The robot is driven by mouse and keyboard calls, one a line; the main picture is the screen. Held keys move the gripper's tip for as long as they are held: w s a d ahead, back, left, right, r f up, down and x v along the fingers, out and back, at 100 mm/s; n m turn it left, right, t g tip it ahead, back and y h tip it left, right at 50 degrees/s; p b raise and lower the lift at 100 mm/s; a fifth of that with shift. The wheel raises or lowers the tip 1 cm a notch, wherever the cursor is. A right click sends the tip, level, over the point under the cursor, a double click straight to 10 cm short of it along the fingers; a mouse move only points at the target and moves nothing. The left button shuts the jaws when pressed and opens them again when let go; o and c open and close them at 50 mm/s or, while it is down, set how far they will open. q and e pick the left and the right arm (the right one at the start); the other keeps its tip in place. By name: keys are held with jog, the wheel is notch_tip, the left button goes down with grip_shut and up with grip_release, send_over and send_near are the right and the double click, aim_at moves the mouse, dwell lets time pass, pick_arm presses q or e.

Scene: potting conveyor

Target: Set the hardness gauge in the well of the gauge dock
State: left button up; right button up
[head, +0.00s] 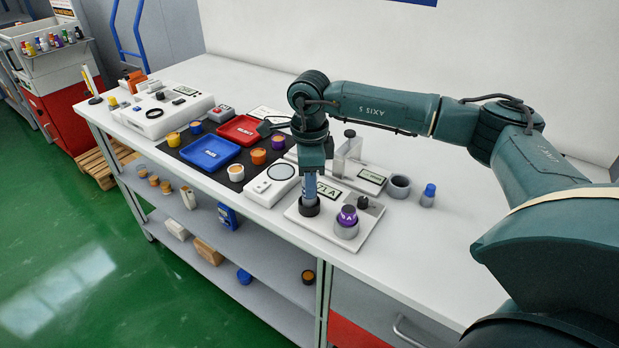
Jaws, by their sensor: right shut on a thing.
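The hardness gauge (309,189) looks like a slim blue-grey cylinder, held upright. My right gripper (311,172) is shut on its upper part from above. The gauge's lower end meets a black round collar (309,208) at the left of a white plate, which I take to be the gauge dock (325,227). How deep the end sits in the well is hidden. A display reading "71A" (328,191) is just behind it. A grey cylinder with a purple top marked A (347,220) stands on the plate's right part. My left gripper is not in view.
Blue (209,153) and red (243,130) trays and several small pots lie further left. A grey ring (399,186) and a blue-capped bottle (428,195) stand right.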

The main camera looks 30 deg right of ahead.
jog(key=shift+f, duration=0.1)
jog(key=o, duration=0.8)
jog(key=shift+o, duration=1.4)
